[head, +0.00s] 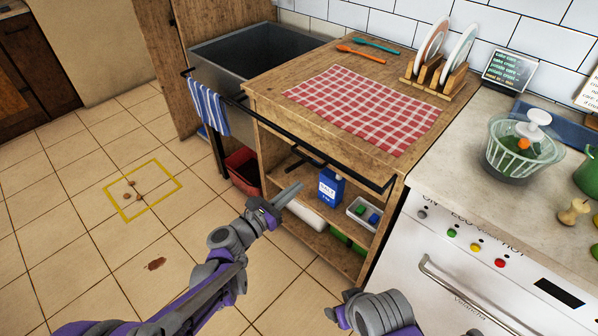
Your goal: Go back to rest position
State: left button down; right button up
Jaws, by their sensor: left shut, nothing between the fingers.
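My left gripper (287,196) is in front of the open shelving under the wooden counter. Its fingers are together with nothing between them, and they point up and to the right. A blue carton (331,186) stands on the shelf just right of the fingertips. My right arm shows only as a grey and purple part at the bottom, right of centre. The right gripper's fingers cannot be made out.
The wooden counter (262,88) carries a red checked cloth (362,108), two utensils and a plate rack (436,76). A black rail runs along its front. A white oven (470,265) stands at right. A grey sink (250,52) is at the back. The tiled floor at left is mostly open.

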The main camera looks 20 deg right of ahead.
pick_arm(q)
jog(key=s+a+f+m+g+y, duration=0.2)
jog(key=s+a+f+m+y, duration=0.2)
jog(key=s+a+m+y, duration=0.7)
jog(key=s+a+f+m+g+y, duration=0.3)
jog(key=s+a+m+y, duration=0.2)
jog(key=s+a+m, duration=1.2)
jog(key=a+r+n+p, duration=0.2)
jog(key=r+p, duration=0.9)
jog(key=r, duration=0.1)
jog(key=a+r+n+t+p, duration=0.1)
jog(key=a+r+n+p, duration=0.1)
jog(key=r+p, duration=0.8)
notch_tip(320, 180, up, 3)
jog(key=shift+a+f+p, duration=0.2)
jog(key=shift+a+p, duration=0.15)
jog(key=shift+a, duration=0.1)
pick_arm(e)
notch_tip(320, 180, up, 25)
jog(key=w+t, duration=0.1)
jog(key=shift+w, duration=0.2)
